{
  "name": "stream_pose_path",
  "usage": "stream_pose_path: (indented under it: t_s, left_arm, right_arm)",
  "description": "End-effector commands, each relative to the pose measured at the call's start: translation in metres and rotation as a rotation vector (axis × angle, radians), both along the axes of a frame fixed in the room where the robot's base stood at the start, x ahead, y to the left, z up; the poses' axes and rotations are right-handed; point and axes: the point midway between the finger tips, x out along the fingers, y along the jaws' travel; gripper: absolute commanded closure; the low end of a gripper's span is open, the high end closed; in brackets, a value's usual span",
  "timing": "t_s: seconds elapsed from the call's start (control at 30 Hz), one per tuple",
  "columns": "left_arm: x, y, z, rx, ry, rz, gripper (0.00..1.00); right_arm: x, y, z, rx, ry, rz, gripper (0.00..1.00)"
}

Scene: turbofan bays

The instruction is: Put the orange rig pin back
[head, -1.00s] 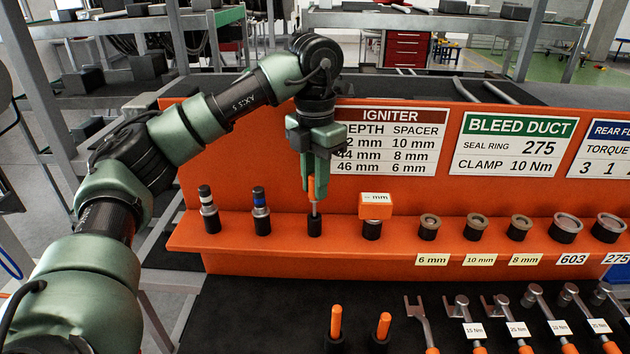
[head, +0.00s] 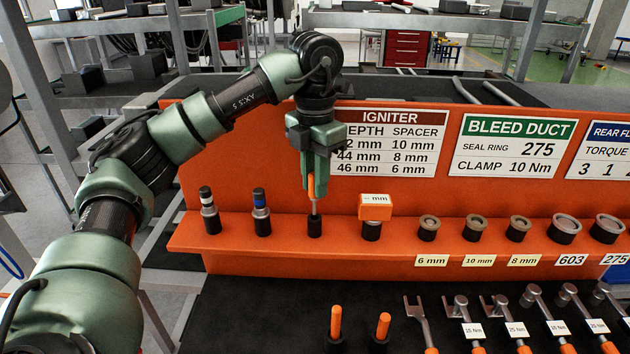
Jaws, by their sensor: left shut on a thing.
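My left gripper (head: 311,187) is shut on the orange rig pin (head: 311,186), whose orange handle shows between and below the fingers. A thin grey shaft hangs upright below the handle. Its lower end meets the top of a small black socket (head: 314,228) on the orange shelf. I cannot tell how far the tip is inside the socket. The fingers hide the upper part of the handle. My right gripper is not in view.
Banded plugs (head: 261,212) stand left of the socket. An orange gauge (head: 375,207) stands close on its right, then several rings (head: 474,227). The orange back panel (head: 240,160) rises behind.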

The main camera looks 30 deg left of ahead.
Motion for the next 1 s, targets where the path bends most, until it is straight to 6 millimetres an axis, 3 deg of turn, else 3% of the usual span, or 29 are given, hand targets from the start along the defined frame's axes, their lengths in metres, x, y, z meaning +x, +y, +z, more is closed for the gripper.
stream_pose_path:
  t_s: [0.8,1.0]
  left_arm:
    - [0.0,0.0,0.062,0.0,-0.002,0.0,1.0]
    - [0.0,0.0,0.065,0.0,-0.001,0.0,1.0]
  right_arm:
    - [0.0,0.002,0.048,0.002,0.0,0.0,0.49]
    - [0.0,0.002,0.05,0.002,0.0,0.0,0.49]
